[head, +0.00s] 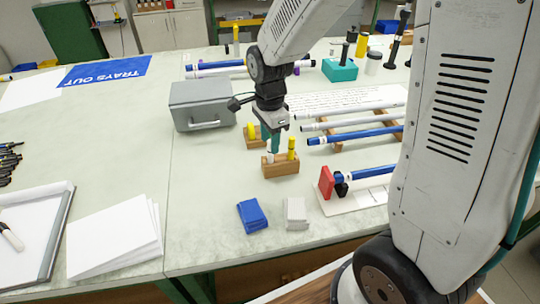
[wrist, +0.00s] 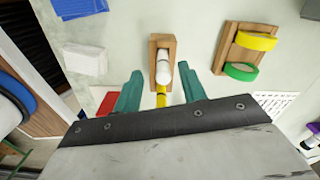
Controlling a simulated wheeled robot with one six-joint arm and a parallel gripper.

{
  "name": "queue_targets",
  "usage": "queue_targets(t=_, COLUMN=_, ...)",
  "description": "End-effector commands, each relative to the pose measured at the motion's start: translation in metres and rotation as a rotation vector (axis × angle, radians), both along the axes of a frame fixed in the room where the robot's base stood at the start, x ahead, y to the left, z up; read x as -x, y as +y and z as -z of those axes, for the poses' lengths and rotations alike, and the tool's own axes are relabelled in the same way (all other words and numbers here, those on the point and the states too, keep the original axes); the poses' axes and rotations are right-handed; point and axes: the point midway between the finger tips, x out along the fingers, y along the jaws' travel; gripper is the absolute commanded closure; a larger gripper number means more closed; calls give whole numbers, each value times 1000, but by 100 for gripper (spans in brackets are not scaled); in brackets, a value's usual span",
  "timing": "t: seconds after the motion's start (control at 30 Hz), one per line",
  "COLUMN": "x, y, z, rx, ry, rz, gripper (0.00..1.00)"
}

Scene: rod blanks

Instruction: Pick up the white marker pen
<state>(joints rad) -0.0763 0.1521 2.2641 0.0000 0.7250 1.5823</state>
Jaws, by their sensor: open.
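A small wooden block (head: 283,169) stands on the bench with a white marker pen (head: 270,157) and a yellow marker pen (head: 291,148) upright in it. In the wrist view the white marker pen (wrist: 164,73) shows end-on in the block (wrist: 153,50), with the yellow pen (wrist: 161,97) nearer the palm. My gripper (wrist: 160,69) is open, its teal fingers on either side of the white pen with gaps visible. In the head view my gripper (head: 270,141) is above the block and partly hides the white pen.
A wooden holder with yellow and green tape rolls (wrist: 245,42) stands close beside the block. A grey metal box (head: 202,106) is to the left. Rods on racks (head: 355,135) fill the right.

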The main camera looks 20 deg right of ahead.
Motion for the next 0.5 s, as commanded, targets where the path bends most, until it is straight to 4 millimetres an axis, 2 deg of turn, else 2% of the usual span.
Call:
queue_targets(t=0.23, x=-3, y=-2, z=37, rx=0, ry=5, rz=-1, gripper=59)
queue_targets(t=0.33, x=-3, y=-2, z=45, rx=0, ry=2, rz=-1, gripper=59)
queue_targets(t=0.5, x=-3, y=-3, z=47, rx=0, ry=1, rz=-1, gripper=59)
